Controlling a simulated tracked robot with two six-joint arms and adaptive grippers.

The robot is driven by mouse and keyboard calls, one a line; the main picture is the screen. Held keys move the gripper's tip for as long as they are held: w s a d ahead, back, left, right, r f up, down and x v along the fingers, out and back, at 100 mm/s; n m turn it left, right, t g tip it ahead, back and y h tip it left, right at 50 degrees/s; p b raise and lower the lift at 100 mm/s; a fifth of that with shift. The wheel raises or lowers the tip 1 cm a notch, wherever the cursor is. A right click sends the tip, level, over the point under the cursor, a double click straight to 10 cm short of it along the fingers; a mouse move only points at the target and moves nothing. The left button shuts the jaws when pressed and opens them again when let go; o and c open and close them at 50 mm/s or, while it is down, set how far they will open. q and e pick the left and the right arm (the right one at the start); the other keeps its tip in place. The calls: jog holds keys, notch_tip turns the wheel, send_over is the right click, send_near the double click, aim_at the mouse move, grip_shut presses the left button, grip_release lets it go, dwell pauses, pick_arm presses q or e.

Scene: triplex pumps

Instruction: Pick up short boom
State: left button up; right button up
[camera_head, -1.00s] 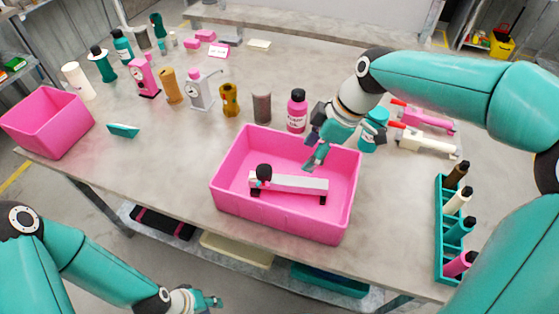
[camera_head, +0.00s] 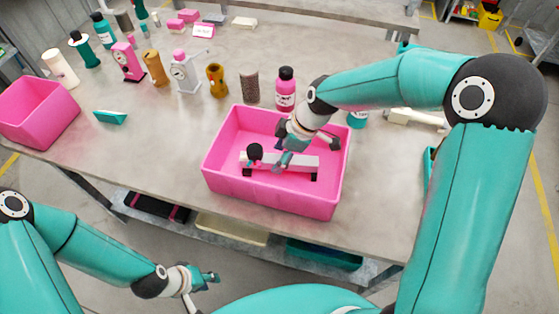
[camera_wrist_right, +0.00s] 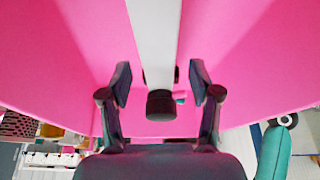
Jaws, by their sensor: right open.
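The short boom (camera_head: 302,163) is a pale grey bar with a black knob at its left end and black feet. It lies inside the pink bin (camera_head: 222,178) at the middle of the table. My right gripper (camera_head: 284,162) is down inside the bin, over the boom's middle. In the right wrist view the open fingers (camera_wrist_right: 160,90) stand on either side of the boom (camera_wrist_right: 152,40), apart from it. The gripper hides part of the boom in the head view. My left gripper (camera_head: 208,278) is low at the front, off the table; its finger gap is too small to judge.
A second pink bin (camera_head: 38,118) stands at the left edge. A pink bottle (camera_head: 285,92) is close behind the middle bin, with a row of bottles and gauges further left. A teal wedge (camera_head: 110,117) lies on the table between the bins, with clear surface around it.

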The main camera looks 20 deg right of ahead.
aim_at(278, 159)
jog(key=x, duration=0.4)
jog(key=shift+f+p, duration=0.15)
jog(key=shift+p, duration=0.25)
jog(key=shift+c, duration=0.3)
grip_shut()
